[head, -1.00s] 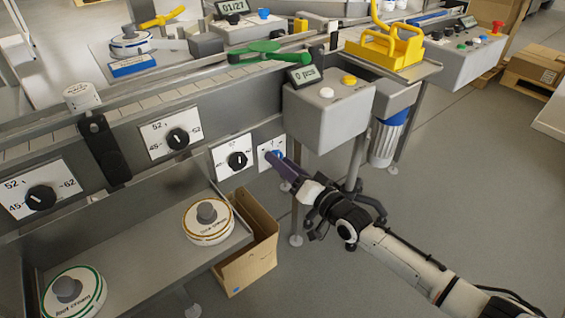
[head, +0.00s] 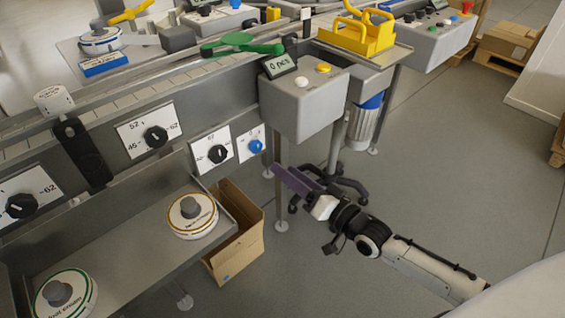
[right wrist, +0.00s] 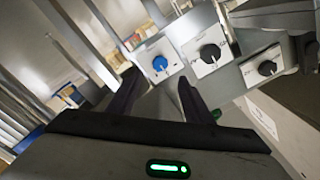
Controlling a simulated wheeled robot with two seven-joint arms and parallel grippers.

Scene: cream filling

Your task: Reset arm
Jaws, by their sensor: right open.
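My right gripper (head: 292,181) is in front of the machine, below the grey control box, with its dark fingers toward the panel. It is open and empty. In the right wrist view the two fingers (right wrist: 158,98) stand apart, with nothing between them. The blue knob (head: 256,146) on its white plate is up and left of the gripper, clear of the fingers. It also shows in the right wrist view (right wrist: 160,64), beyond the fingertips. The black knob (head: 217,153) beside it also shows in the wrist view (right wrist: 209,53). My left gripper is not in view.
The grey control box (head: 300,104) with a white and a yellow button overhangs near the gripper. A metal leg (head: 282,205) stands just left of it. A cardboard box (head: 240,247) sits under the shelf holding two round lidded discs (head: 192,215). Open floor (head: 440,190) lies to the right.

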